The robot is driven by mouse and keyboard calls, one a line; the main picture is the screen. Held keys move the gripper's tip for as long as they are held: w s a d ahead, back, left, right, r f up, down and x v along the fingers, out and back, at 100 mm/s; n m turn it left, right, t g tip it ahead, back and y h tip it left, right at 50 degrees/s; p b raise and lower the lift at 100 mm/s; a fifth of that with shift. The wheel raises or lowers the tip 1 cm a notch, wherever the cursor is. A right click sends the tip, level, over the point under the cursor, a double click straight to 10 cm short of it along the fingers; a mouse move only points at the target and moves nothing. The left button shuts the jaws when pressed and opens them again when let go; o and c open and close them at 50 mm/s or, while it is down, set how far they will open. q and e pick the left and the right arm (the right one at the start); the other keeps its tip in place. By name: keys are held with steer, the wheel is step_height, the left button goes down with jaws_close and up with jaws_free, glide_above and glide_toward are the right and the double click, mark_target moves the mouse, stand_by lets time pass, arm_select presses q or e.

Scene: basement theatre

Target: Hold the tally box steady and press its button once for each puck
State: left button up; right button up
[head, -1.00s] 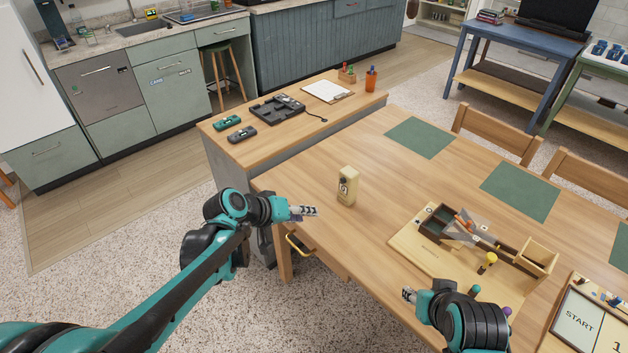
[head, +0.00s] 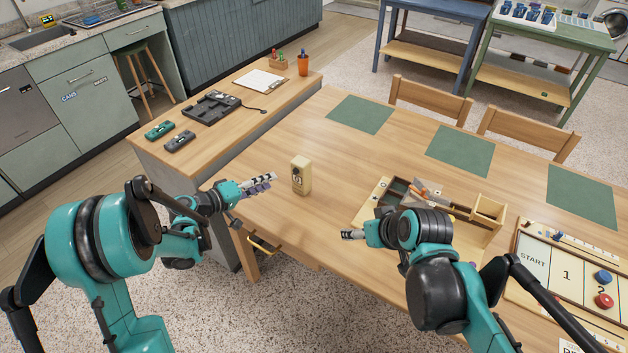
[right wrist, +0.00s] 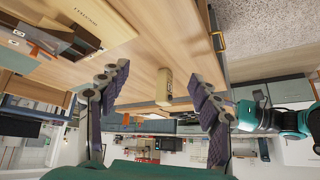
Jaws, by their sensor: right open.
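The tally box (head: 301,175) is a small upright cream block with a dark round part on its front. It stands on the wooden table near its left edge. My left gripper (head: 262,184) is just left of it, pointing at it without touching; its finger gap is unclear. My right gripper (head: 352,235) is open and empty, right of and nearer than the box. In the right wrist view the box (right wrist: 165,88) shows upside down between the spread fingers, some way beyond them. A blue puck (head: 603,277) and a red puck (head: 604,300) lie on the numbered board (head: 533,259).
A wooden tray (head: 490,209) with tools lies beyond my right arm, which partly hides it. Green mats (head: 460,150) lie along the table's far side. A side counter (head: 210,135) on the left holds a black tray and a clipboard. The table around the box is clear.

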steer(key=w+a+f+n+y, duration=0.1)
steer(key=w+a+n+y, duration=0.15)
steer(key=w, duration=0.55)
steer(key=w+a+f+n+y, duration=0.1)
steer(key=w+a+n+y, duration=0.15)
steer(key=w, duration=0.55)
steer(key=y, duration=0.1)
glide_toward(301, 178)
steer(key=w+f+n, duration=0.1)
steer(key=w+f+n+y, duration=0.1)
steer(key=f, duration=0.1)
steer(key=w+f+n+t+y, duration=0.1)
steer(key=f, duration=0.1)
steer(key=shift+w+a+f, duration=0.1)
steer(key=shift+w+f, duration=0.1)
steer(key=shift+w+a+f+y, duration=0.3)
steer(key=shift+a+f, duration=0.05)
steer(key=x, duration=0.7)
steer(key=shift+w, duration=0.1)
